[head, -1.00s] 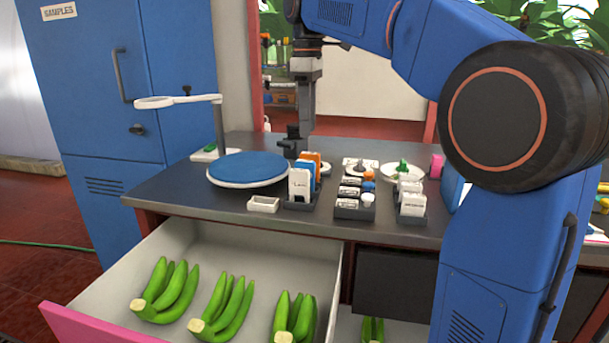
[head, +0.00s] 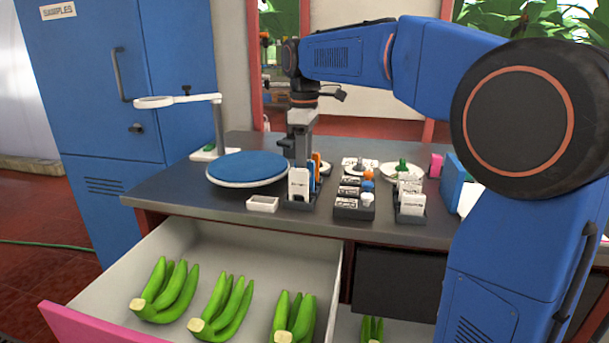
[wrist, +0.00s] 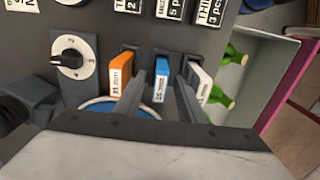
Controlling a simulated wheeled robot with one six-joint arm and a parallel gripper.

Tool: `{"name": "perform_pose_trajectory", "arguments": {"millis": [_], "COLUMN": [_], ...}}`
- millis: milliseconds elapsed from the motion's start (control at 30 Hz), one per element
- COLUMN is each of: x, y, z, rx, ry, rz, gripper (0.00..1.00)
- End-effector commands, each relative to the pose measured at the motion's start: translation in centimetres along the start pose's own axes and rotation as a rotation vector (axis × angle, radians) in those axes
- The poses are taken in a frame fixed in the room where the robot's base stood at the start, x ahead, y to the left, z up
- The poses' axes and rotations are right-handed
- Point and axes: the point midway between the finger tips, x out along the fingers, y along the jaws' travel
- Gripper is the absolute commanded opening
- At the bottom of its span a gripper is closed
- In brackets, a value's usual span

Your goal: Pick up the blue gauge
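The blue gauge (wrist: 162,78) stands in a dark rack between an orange gauge (wrist: 119,78) and a white gauge (wrist: 197,82). In the head view the rack (head: 301,202) sits near the table's front edge, with the white gauge in front and the blue one mostly hidden behind it. My gripper (wrist: 159,90) is open, its two fingers reaching toward the rack, one on each side of the blue gauge in the picture. In the head view my gripper (head: 299,152) is just above the rack. I cannot tell whether the fingers touch any gauge.
Two more holders (head: 354,207) with labelled items stand to the right. An open drawer (head: 190,240) with green bananas is below the table.

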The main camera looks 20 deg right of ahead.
Motion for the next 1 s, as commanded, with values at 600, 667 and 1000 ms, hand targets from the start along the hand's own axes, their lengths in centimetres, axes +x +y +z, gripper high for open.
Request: {"name": "perform_pose_trajectory", "arguments": {"millis": [600, 667, 1000], "x": [0.1, 0.1, -3.5], "y": [0.0, 0.0, 0.1], "z": [0.0, 0.0, 0.0], "rx": [0.0, 0.0, 0.0], "ry": [0.0, 0.0, 0.002], "rz": [0.0, 0.0, 0.003], "gripper": [0.0, 0.0, 0.0]}}
